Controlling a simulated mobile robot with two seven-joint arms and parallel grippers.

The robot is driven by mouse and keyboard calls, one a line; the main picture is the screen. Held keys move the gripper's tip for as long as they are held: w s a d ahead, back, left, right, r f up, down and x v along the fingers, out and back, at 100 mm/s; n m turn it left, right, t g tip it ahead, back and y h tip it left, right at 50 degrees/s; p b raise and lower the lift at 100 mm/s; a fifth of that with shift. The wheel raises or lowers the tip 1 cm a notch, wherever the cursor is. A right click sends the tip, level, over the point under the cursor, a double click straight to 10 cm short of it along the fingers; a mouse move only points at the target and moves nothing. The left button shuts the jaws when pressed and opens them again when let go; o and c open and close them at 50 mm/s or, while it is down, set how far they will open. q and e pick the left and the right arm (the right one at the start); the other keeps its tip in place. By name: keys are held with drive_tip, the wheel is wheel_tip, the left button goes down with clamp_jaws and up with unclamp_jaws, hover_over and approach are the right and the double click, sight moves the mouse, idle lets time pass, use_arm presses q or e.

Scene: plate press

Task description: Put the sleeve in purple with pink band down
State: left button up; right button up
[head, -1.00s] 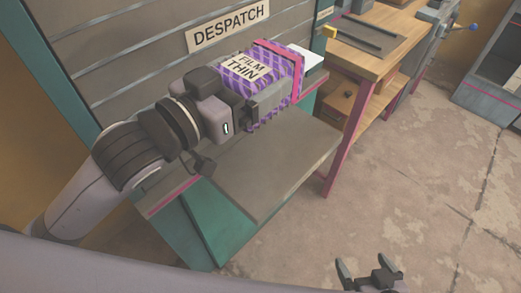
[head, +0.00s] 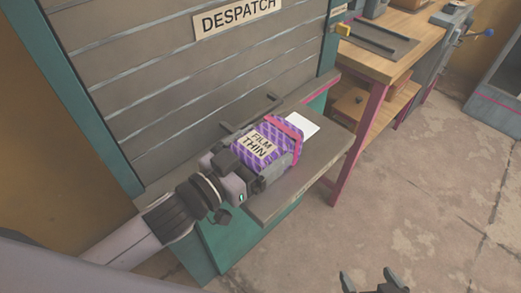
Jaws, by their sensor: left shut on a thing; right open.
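The sleeve (head: 270,142) is purple patterned with a pink band around its far end and a pale label reading "FILM THIN". A white sheet or card (head: 302,125) shows just beyond the banded end. My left gripper (head: 268,160) is shut on the sleeve and holds it over the grey shelf (head: 325,153) below the despatch shutter. I cannot tell whether the sleeve touches the shelf. My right gripper (head: 372,284) is open and empty at the bottom edge, over the floor. Its lower part is out of view.
The slatted shutter (head: 170,85) with a "DESPATCH" sign (head: 238,17) stands behind the shelf. A wooden workbench (head: 385,65) with pink legs and a dark mat stands to the right. The concrete floor (head: 430,190) at the right is clear.

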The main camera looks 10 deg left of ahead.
use_arm(q)
drive_tip(key=shift+f, duration=0.1)
drive_tip(key=o, duration=1)
drive_tip(key=shift+c, duration=0.2)
